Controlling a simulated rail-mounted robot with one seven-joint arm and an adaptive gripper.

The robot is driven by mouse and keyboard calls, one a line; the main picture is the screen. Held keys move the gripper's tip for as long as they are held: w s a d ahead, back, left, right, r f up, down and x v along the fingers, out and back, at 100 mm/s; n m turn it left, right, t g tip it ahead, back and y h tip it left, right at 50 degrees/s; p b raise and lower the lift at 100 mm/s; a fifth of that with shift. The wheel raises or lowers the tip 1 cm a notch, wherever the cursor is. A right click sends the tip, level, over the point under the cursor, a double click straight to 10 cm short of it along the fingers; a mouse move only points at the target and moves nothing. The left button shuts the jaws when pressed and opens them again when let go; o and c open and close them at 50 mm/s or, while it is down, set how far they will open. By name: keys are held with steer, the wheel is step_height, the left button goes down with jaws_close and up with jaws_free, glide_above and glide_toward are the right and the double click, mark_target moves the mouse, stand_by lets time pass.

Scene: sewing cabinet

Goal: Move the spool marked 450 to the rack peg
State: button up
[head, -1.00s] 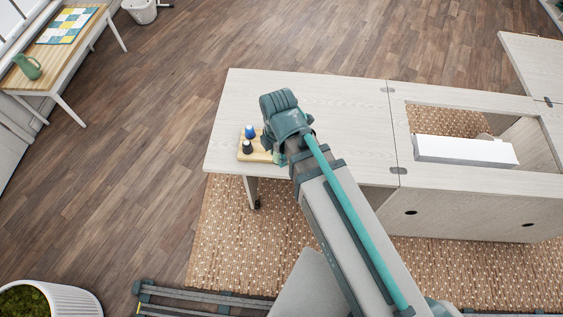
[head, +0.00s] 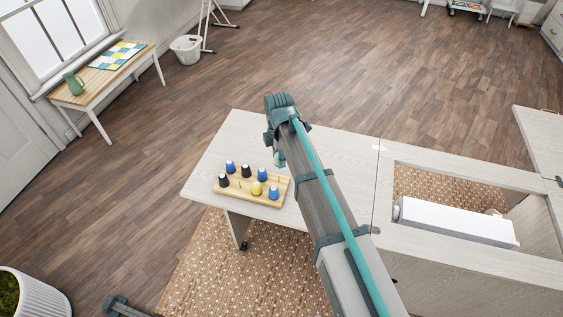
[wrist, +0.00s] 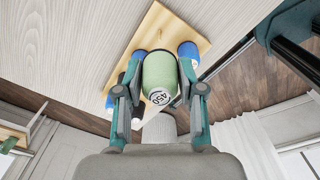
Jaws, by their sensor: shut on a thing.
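My gripper (wrist: 161,98) is shut on the green spool marked 450 (wrist: 160,72), with one finger on each side of it and its label facing the wrist camera. In the head view a small light-green part of the spool (head: 279,159) shows below my gripper. The wooden rack (head: 230,194) lies on the white table, to the lower left of my gripper. The rack also shows behind the held spool in the wrist view (wrist: 152,32). A bare peg seems to stand among the spools; details are small.
The white cabinet table (head: 340,165) is clear around the rack. A white sewing machine (head: 455,222) sits in the cabinet opening at the right. A side table (head: 100,80) with a green jug (head: 74,84) stands far left.

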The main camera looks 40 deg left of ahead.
steer(key=shift+a+f+b, duration=0.1)
steer(key=shift+f+b, duration=0.25)
steer(key=shift+f, duration=0.35)
steer(key=shift+f+b, duration=0.85)
steer(key=shift+f, duration=0.8)
steer(key=shift+f+b, duration=0.85)
steer(key=shift+f, duration=1.4)
steer(key=o, duration=0.9)
steer(key=shift+o, duration=0.2)
step_height(320, 180, up, 12)
